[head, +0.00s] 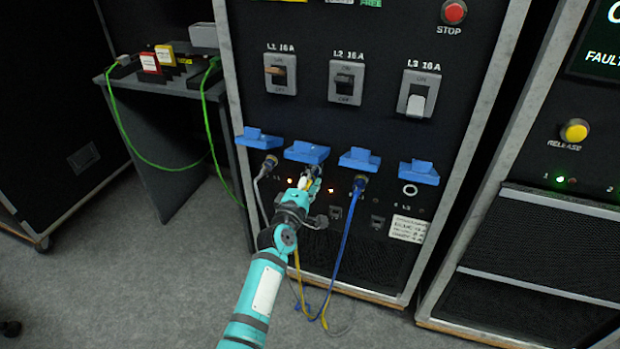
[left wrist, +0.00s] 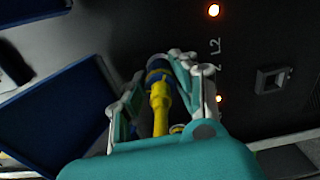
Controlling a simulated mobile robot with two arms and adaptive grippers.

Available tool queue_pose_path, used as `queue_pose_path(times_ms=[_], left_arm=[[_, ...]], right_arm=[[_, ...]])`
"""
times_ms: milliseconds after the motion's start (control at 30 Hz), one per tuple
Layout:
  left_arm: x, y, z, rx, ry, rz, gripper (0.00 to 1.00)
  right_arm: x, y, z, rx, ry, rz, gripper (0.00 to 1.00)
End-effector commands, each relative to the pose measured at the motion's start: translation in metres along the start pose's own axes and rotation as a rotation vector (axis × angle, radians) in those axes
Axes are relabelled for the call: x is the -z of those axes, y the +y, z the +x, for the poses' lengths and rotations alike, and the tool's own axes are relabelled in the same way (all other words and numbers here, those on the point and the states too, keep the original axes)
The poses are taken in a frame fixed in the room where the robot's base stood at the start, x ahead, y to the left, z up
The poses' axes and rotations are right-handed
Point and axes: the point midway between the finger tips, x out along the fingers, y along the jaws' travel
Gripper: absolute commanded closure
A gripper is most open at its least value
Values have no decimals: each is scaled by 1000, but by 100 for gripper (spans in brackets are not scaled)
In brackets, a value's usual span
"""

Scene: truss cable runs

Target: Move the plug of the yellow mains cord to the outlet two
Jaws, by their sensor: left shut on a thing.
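My left gripper (head: 310,184) is shut on the plug of the yellow mains cord at the second outlet position from the left. In the left wrist view, the gripper (left wrist: 165,85) has its fingers on both sides of the yellow plug (left wrist: 160,95), whose dark blue front end points at the black panel. I cannot tell whether it is seated. The gripper hides the outlet there, below a raised blue lid (head: 306,152); a blue lid also shows in the left wrist view (left wrist: 50,120). The yellow cord (head: 299,275) hangs down towards the floor. My right gripper is not in view.
A grey plug (head: 270,162) is in the first outlet and a blue plug (head: 360,183) in the third. The fourth outlet (head: 410,190) looks empty. Their cords hang close to my arm. Breakers (head: 345,83) and a red stop button (head: 454,12) are above.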

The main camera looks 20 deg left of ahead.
Motion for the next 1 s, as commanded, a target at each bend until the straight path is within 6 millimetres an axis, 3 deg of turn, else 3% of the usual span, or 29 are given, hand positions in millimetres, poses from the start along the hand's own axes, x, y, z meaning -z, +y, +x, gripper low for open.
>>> queue_pose_path(times_ms=[367,1000], left_arm=[[0,0,0,0,0,0,100],[0,0,8,-1,0,0,100]], right_arm=[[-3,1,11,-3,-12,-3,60],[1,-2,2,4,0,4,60]])
